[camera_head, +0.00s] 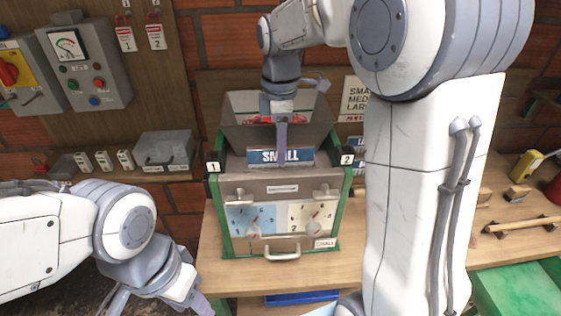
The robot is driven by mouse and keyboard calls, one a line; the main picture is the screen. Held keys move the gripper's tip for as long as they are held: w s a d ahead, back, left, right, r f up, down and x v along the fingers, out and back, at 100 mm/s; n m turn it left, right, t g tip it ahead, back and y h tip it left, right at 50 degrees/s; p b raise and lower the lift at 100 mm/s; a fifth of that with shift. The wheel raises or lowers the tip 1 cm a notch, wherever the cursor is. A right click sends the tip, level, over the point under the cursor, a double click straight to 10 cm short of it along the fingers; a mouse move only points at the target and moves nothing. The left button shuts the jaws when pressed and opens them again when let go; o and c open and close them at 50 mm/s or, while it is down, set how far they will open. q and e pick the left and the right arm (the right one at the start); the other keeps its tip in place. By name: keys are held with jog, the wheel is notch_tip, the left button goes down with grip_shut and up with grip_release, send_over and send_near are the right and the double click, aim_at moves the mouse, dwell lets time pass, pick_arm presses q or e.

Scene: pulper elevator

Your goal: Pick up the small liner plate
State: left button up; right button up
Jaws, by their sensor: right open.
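A blue plate marked "SMALL" (302,156) sits upright at the top front of the green-sided box (345,205), between tags 1 and 2. My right gripper (282,142) hangs over the box, pointing down, with its finger in front of the middle of the plate. It is open, though its two fingers overlap from this angle. I cannot tell whether it touches the plate. My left gripper (192,302) is low at the left, partly cut off by the bottom edge, away from the plate. Its jaw state is unclear.
The box stands on a wooden bench (222,270), with dials and a handle on its front and a raised lid (240,105) behind. A grey case (164,150) is on the left shelf. A green tray (520,285) is at lower right. My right arm hides much of the right side.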

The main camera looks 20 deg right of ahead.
jog(key=shift+f, duration=0.95)
jog(key=shift+c, duration=0.3)
grip_shut()
jog(key=shift+r, duration=0.1)
dwell(0.3)
